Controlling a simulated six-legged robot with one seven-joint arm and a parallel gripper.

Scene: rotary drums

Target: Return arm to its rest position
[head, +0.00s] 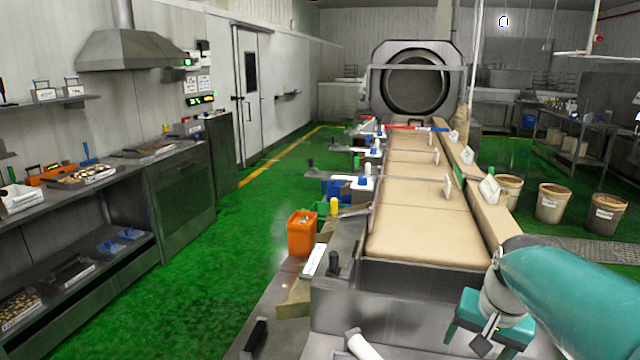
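My teal and white arm reaches in from the right edge in the head view. Its wrist bends down, and my gripper (487,338) is low in the picture, right of centre, in front of the near end of the conveyor. The gripper is small and dark here, and I cannot tell whether its fingers are open or shut. I see no object clearly held in it.
A tan conveyor (420,236) runs away to a large rotary drum (414,84). An orange bin (302,233) stands left of it. Steel counters (180,190) line the left wall. Buckets (553,203) stand on the right. The green floor (262,205) between counters and conveyor is clear.

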